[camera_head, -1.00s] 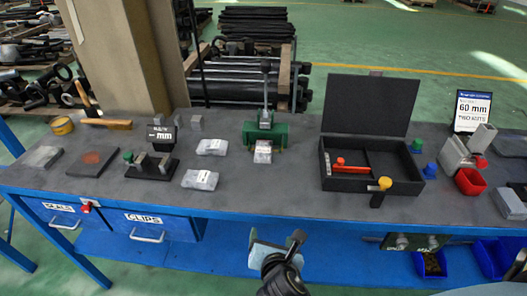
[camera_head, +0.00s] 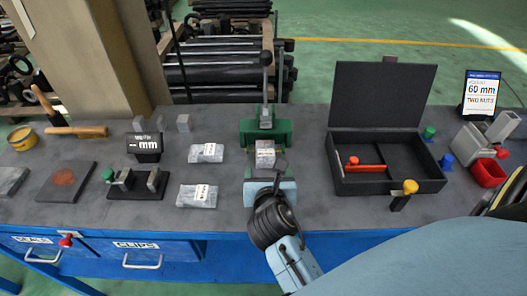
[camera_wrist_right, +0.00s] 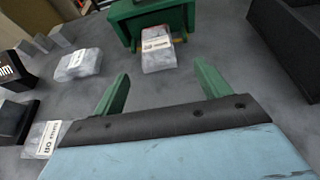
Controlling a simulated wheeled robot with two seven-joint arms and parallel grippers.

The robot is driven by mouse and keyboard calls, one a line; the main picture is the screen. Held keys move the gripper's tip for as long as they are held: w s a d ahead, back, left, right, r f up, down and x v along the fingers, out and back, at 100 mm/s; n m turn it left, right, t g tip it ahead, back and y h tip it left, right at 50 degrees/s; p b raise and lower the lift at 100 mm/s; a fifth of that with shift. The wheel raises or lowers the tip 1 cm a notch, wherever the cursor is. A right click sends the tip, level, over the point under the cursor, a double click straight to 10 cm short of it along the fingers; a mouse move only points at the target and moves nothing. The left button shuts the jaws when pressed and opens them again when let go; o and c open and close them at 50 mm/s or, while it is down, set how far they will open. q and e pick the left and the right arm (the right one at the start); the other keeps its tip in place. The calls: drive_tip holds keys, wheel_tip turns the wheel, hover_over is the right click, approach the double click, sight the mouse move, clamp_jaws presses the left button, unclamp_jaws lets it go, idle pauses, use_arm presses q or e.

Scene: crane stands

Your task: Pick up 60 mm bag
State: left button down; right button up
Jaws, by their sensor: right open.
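Three grey-white plastic bags with white labels lie on the bench. One bag (camera_head: 265,154) is at the front of a green lever press (camera_head: 266,130). A second bag (camera_head: 206,153) lies left of it, and a third bag (camera_head: 198,196) lies nearer the front edge. Their sizes are not clearly legible. My right gripper (camera_wrist_right: 160,70) is open and empty, its green fingers pointing at the bag by the press (camera_wrist_right: 157,50), which is a little beyond the fingertips. In the head view the right gripper (camera_head: 267,178) is just in front of that bag. My left gripper is out of view.
An open black case (camera_head: 445,187) with a red tool (camera_head: 367,167) is right of the press. A sign (camera_head: 480,95) reads "60 mm, two nuts". A black stand with a "mm" plate (camera_head: 145,146) is at left. Bare bench shows between them.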

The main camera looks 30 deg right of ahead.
sight(266, 159)
drive_tip(key=x, duration=0.3)
drive_tip(key=shift+w+d+f, duration=0.1)
drive_tip(key=shift+w+f, duration=0.05)
drive_tip(key=shift+w, duration=0.15)
drive_tip(key=shift+w+d, duration=0.1)
drive_tip(key=shift+w, duration=0.05)
drive_tip(key=b+x, duration=0.1)
drive_tip(key=x, duration=0.3)
drive_tip(key=shift+w, duration=0.35)
drive_tip(key=shift+w+d+f+b, duration=0.1)
drive_tip(key=shift+w+b, duration=0.05)
drive_tip(key=shift+b, duration=0.15)
drive_tip(key=shift+c, duration=0.5)
drive_tip(key=c, duration=1.2)
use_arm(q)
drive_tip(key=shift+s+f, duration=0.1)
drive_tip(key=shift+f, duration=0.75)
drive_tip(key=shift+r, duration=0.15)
